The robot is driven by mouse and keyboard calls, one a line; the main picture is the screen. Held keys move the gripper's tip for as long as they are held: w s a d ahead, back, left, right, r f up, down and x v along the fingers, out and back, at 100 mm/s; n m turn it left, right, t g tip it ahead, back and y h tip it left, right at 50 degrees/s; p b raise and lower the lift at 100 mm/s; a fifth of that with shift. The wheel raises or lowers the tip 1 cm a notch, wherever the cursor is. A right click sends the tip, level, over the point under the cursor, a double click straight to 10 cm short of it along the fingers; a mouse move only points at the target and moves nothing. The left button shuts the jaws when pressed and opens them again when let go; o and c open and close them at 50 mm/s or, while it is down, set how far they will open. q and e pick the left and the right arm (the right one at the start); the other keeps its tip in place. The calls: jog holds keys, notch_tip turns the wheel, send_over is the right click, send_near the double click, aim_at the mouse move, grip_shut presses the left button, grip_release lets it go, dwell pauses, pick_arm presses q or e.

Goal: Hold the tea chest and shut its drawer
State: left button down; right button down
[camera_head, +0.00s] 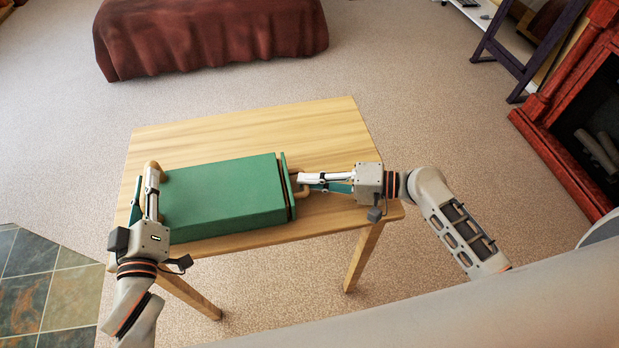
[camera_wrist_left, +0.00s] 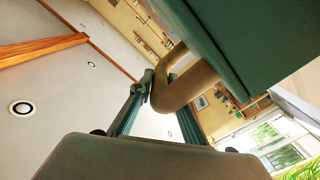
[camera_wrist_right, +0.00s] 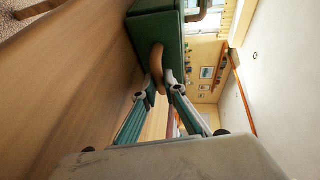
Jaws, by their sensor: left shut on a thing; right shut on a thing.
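The green tea chest (camera_head: 220,195) lies on the wooden table (camera_head: 250,128). Its drawer front (camera_head: 288,180) is at the right end, with a narrow dark gap between it and the chest body. My left gripper (camera_head: 152,182) is shut on the chest's wooden side handle (camera_wrist_left: 190,82) at the left end. My right gripper (camera_head: 308,181) is shut on the wooden drawer handle (camera_wrist_right: 157,68), which shows between its fingertips in the right wrist view. The inside of the drawer is hidden.
The table top is bare behind the chest. A fireplace with a red surround (camera_head: 565,105) stands at the right, a dark frame (camera_head: 510,60) near it, and a brown-red covered seat (camera_head: 210,35) at the back. Carpet surrounds the table.

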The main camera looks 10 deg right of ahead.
jog(key=shift+a, duration=0.3)
jog(key=c, duration=2.1)
grip_release()
jog(key=shift+d, duration=0.1)
jog(key=v, duration=1.2)
pick_arm(q)
jog(key=c, duration=1.8)
grip_release()
